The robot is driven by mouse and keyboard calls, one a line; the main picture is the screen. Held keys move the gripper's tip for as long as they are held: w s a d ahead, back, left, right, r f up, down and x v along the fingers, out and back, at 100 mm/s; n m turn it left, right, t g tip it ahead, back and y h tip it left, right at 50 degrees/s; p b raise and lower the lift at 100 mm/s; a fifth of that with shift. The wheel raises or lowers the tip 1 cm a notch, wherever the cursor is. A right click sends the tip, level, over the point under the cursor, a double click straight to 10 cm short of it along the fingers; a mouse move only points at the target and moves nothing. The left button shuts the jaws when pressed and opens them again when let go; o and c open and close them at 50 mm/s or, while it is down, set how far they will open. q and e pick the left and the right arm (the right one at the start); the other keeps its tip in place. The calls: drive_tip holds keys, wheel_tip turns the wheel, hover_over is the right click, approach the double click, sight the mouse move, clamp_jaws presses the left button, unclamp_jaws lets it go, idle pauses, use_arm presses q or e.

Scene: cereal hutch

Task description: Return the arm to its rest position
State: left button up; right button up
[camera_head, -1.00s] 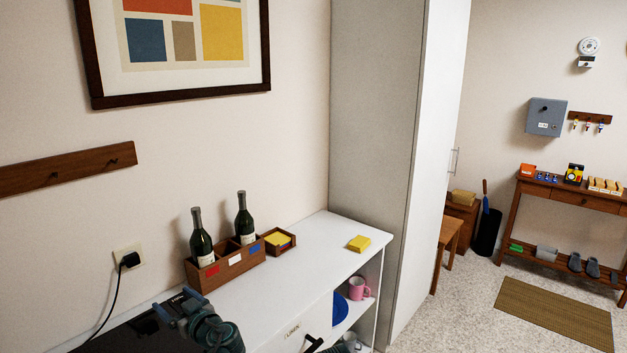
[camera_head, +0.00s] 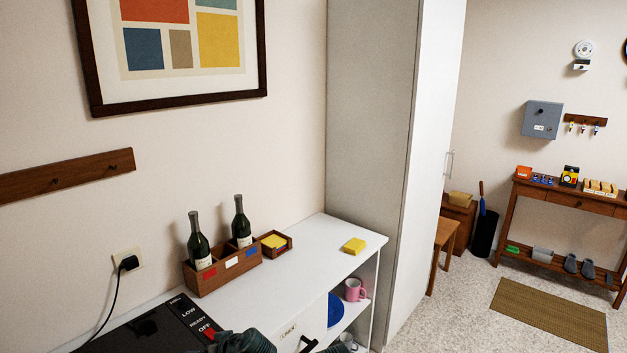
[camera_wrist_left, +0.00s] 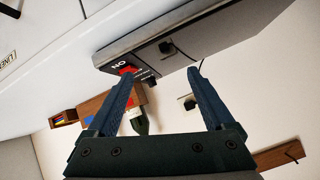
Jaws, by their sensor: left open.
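In the head view part of my arm shows as a dark teal shape at the bottom edge; its fingers are out of that picture. In the left wrist view my left gripper (camera_wrist_left: 158,76) is open, with two blue fingers apart and nothing held between them. Beyond the fingertips is the edge of the black appliance (camera_wrist_left: 215,33) with its red switch marking. The wrist picture is turned over, with the cabinet at the top. My right gripper is in neither view.
The appliance (camera_head: 145,335) with LOW, READY and OFF labels sits on the white cabinet (camera_head: 318,252). A tall cabinet (camera_head: 365,120) rises at right.

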use_arm(q)
drive_tip(key=s+d+f+m+g+h+p, duration=0.1)
drive_tip(key=s+d+m+g+h, duration=0.1)
drive_tip(key=d, duration=0.4)
drive_tip(key=s+d+f+m+g+h, duration=0.2)
drive_tip(key=s+d+m+h, duration=0.1)
drive_tip(key=s+d, duration=0.4)
drive_tip(key=s+d+f+m+g+h+p, duration=0.1)
drive_tip(key=s+d+f+m+g+h, duration=0.1)
drive_tip(key=s+d+m, duration=0.3)
drive_tip(key=shift+d+f+p, duration=0.25)
drive_tip(key=shift+d+p, duration=0.1)
drive_tip(key=shift+d, duration=0.35)
drive_tip(key=shift+c, duration=0.2)
